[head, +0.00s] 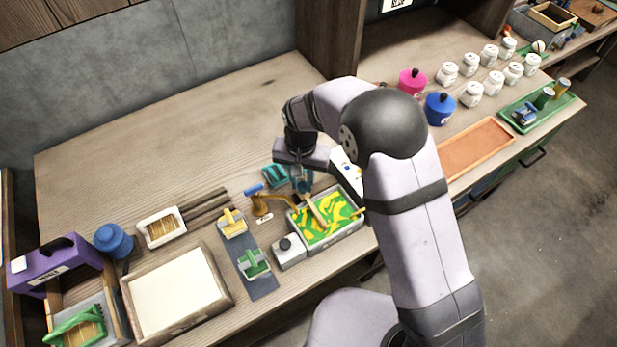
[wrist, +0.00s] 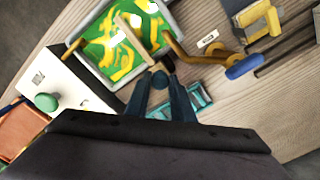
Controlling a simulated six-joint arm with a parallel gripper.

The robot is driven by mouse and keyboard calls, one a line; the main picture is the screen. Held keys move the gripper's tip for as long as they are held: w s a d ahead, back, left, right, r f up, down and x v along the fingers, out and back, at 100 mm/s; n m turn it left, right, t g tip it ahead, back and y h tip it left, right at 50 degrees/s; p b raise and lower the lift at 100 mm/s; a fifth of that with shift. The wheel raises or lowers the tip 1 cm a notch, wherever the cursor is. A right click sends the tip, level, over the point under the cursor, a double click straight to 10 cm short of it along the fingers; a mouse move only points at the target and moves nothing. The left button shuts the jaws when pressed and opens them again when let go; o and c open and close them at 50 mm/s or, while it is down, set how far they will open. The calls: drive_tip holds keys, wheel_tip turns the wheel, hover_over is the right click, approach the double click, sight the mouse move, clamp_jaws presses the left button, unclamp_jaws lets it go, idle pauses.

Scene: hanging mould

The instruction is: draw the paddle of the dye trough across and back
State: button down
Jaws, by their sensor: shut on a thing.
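The dye trough (head: 359,228) is a grey, shallow box holding green dye with yellow swirls; it also shows in the wrist view (wrist: 107,83). The paddle (head: 314,209) is a pale wooden bar lying over the dye. In the wrist view the paddle (wrist: 133,38) runs from mid-trough to the rim nearest my gripper. My gripper (head: 303,187) is at the trough's back edge, its dark teal fingers shut on the paddle's handle end. In the wrist view the fingers (wrist: 160,82) sit either side of a small round wooden end.
A brown curved arm with a blue handle (head: 254,189) stands close left of the trough. A teal object (head: 274,176) lies just behind. Bare table lies at the back left.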

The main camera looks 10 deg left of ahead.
drive_tip(key=shift+s+a, duration=0.15)
drive_tip(key=shift+a, duration=0.05)
drive_tip(key=c, duration=1.5)
unclamp_jaws()
drive_tip(key=shift+c, duration=0.2)
drive_tip(key=shift+r, duration=0.2)
drive_tip(key=shift+r+b, duration=1.3)
drive_tip(key=shift+r, duration=2.25)
